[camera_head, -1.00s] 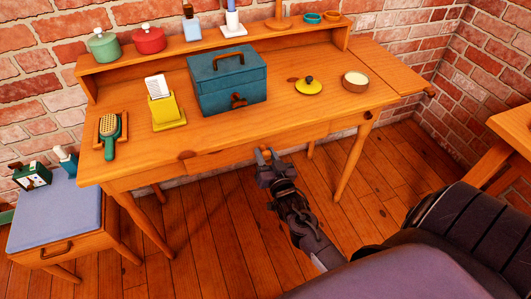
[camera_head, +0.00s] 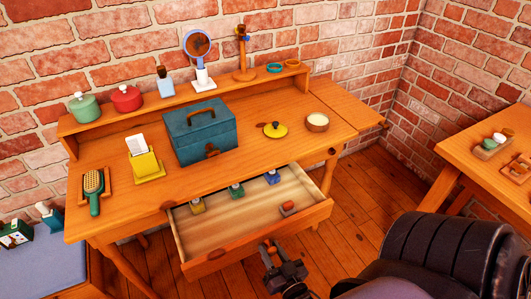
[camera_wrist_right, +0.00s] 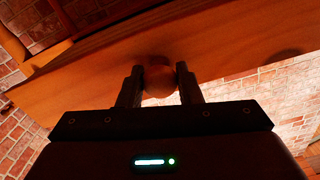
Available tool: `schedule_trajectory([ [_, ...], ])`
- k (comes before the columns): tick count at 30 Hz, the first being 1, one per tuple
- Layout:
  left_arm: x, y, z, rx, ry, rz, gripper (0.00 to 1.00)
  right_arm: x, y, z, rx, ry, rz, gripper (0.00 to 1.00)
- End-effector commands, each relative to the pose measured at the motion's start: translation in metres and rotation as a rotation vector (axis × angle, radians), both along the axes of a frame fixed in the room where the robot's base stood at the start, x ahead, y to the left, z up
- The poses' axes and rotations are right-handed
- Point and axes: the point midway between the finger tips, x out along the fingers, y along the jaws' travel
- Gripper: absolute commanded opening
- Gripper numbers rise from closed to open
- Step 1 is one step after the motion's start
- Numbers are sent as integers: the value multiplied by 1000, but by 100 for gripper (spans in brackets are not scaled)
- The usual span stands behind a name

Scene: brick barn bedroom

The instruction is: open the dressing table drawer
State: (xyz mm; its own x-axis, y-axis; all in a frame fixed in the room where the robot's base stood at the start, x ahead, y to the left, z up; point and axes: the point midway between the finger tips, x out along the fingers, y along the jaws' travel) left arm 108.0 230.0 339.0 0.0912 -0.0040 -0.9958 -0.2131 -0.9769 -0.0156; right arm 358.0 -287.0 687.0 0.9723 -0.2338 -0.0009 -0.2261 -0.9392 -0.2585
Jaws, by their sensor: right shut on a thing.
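The dressing table (camera_head: 240,155) stands against the brick wall. Its wide wooden drawer (camera_head: 305,221) is pulled well out toward me, and its inside shows. Several small bottles, one of them yellow (camera_head: 197,205), and a reddish-brown item (camera_head: 288,208) lie in it. My right gripper (camera_head: 268,247) is at the middle of the drawer front. In the right wrist view, the fingers of this gripper (camera_wrist_right: 160,82) are closed on the round wooden drawer knob (camera_wrist_right: 158,77), one on each side. My left gripper is not in view.
A teal box (camera_head: 202,132), a yellow card holder (camera_head: 145,162), a green brush (camera_head: 93,192) and a yellow lid (camera_head: 275,130) stand on the tabletop.

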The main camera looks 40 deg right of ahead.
Motion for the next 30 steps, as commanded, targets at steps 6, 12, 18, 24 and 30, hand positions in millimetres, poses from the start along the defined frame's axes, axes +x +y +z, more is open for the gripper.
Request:
schedule_trajectory([
  [6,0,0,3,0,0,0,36,-8,2,0,0,0,0,0],
  [12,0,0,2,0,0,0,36,-8,2,-1,0,-1,0,0],
  [18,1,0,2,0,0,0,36,-8,2,-1,0,0,0,43],
  [24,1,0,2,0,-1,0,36,-8,2,0,0,0,0,53],
  [30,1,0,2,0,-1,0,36,-11,3,-1,0,0,0,53],
])
